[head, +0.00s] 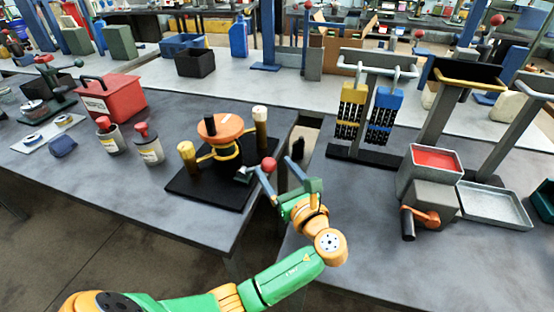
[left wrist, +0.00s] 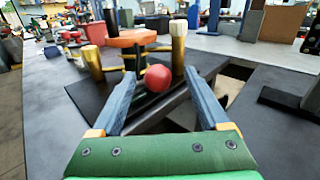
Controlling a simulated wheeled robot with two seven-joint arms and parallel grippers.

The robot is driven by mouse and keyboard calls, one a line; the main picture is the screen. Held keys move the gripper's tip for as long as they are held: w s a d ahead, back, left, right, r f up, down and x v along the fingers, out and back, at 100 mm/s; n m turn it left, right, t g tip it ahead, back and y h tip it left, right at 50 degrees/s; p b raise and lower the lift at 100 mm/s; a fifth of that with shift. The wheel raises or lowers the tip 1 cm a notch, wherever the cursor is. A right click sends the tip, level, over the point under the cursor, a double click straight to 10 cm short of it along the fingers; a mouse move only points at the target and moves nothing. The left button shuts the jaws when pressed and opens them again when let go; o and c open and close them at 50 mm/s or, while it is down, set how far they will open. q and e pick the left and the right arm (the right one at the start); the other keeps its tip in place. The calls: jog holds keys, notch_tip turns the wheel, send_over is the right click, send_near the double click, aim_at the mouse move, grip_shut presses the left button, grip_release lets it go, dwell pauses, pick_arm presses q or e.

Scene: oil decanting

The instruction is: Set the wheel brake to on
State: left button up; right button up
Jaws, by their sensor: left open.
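The wheel brake stands on a black base plate (head: 215,192), with an orange wheel (head: 221,128) on a dark hub between two brass-coloured posts. A red ball knob (head: 269,165), seemingly on the brake's lever, is at the plate's right side; it also shows in the left wrist view (left wrist: 158,78). My left gripper (head: 273,168) is open, its two blue-grey fingers on either side of the red knob. In the left wrist view a gap shows between the knob and each finger. The lever's shaft is mostly hidden. My right gripper is not in view.
Two grey cans with red tops (head: 149,145) and a red box (head: 111,97) stand left of the plate. A gap separates this table from the right one, which holds a hook rack (head: 377,65), a red-topped grey crank box (head: 432,185) and a metal tray (head: 495,206).

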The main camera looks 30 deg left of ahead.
pick_arm(q)
jog(key=shift+s+f+b, duration=0.35)
jog(key=shift+f, duration=0.1)
jog(key=x, duration=0.7)
jog(key=shift+w+p, duration=0.2)
jog(key=shift+p, duration=0.15)
grip_shut()
jog(key=shift+f, duration=0.1)
dwell(0.5)
